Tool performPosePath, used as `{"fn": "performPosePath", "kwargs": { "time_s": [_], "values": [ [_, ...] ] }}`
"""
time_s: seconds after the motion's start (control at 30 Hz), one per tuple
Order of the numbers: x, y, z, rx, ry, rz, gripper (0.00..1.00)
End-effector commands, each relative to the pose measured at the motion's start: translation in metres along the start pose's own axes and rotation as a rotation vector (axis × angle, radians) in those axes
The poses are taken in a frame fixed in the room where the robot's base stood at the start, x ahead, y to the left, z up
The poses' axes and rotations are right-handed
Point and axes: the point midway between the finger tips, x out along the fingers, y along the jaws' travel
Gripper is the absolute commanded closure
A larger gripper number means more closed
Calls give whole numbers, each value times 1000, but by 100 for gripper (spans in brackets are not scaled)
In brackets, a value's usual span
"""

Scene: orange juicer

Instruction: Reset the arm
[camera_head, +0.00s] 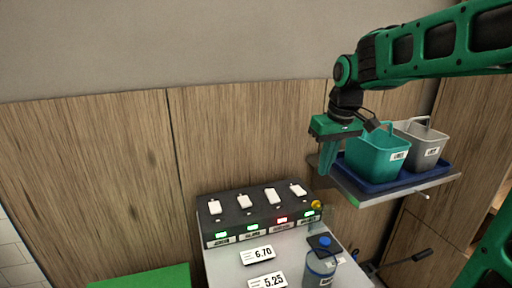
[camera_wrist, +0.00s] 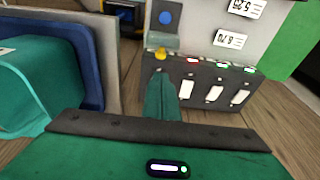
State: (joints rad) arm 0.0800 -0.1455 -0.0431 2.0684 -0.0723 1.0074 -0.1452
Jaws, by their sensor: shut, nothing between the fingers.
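My green arm reaches in from the upper right in the head view. My gripper (camera_head: 327,168) points down and is shut with nothing in it. It hangs just left of the teal bucket (camera_head: 376,158), in front of the wooden wall. In the wrist view my gripper (camera_wrist: 162,84) shows its green fingers together, overlapping the near edge of the switch panel in the picture. I cannot tell its exact distance to the bucket or the panel.
A blue tray (camera_head: 411,184) on a shelf holds the teal bucket and a grey bucket (camera_head: 424,144). Below stands a black panel (camera_head: 234,231) with white switches and lights. A blue bottle (camera_head: 320,265) and price cards (camera_head: 257,255) are on the grey counter. A green surface (camera_head: 150,279) lies lower left.

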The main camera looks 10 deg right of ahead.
Motion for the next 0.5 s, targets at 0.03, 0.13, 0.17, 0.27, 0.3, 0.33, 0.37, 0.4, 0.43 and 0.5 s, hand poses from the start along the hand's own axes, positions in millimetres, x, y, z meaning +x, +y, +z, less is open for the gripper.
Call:
{"fn": "performPosePath", "kwargs": {
  "time_s": [0.03, 0.13, 0.17, 0.27, 0.3, 0.33, 0.37, 0.4, 0.43, 0.5],
  "values": [
    [0, 0, 2, 3, -1, 1, 100],
    [1, 8, 18, 41, -13, 7, 100],
    [2, 12, 26, 62, -18, 11, 100],
    [5, 28, 67, 159, -47, 25, 100],
    [8, 35, 88, 205, -60, 31, 100],
    [9, 40, 104, 243, -71, 36, 100],
    [12, 44, 120, 281, -82, 39, 100],
    [15, 49, 142, 330, -98, 44, 100],
    [17, 51, 157, 364, -108, 47, 100],
    [23, 55, 192, 443, -134, 51, 100]
  ]
}}
